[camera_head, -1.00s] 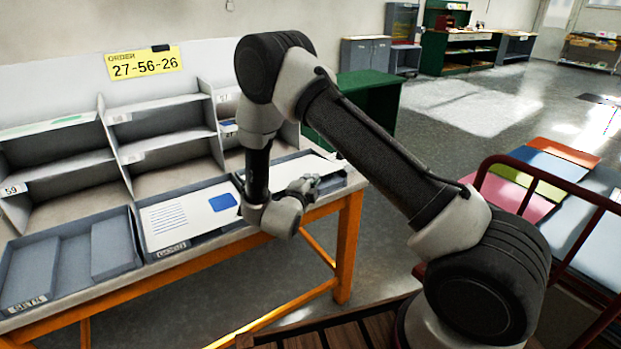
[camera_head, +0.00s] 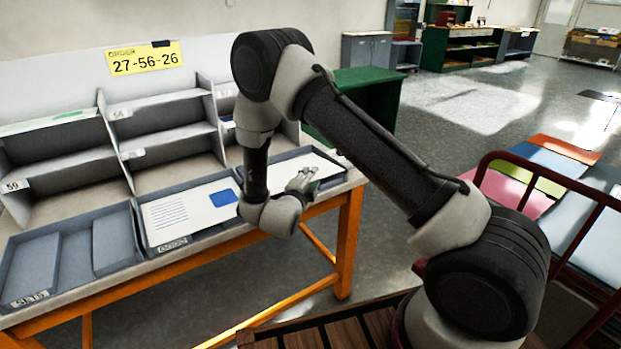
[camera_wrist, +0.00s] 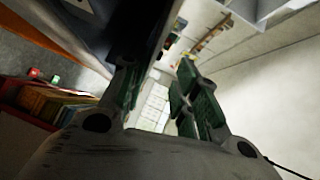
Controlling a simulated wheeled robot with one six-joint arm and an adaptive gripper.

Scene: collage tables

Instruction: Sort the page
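A page with printed lines and a blue square (camera_head: 172,217) lies in the middle tray (camera_head: 172,246) on the orange-legged table. A plain-looking white page (camera_head: 285,168) lies in the right tray (camera_head: 333,180), partly hidden behind my arm. The left tray (camera_head: 28,300) holds no page. My gripper (camera_head: 308,178) is over the front edge of the right tray, beside the white page. In the wrist view my gripper (camera_wrist: 158,95) has its fingers apart, with nothing between them.
Grey pigeonholes (camera_head: 165,125) with number labels stand behind the trays, under a yellow order sign (camera_head: 144,59) reading 27-56-26. A green cabinet (camera_head: 365,100) stands beyond the table. Coloured sheets (camera_head: 545,170) lie at the right behind a dark red rail (camera_head: 540,172).

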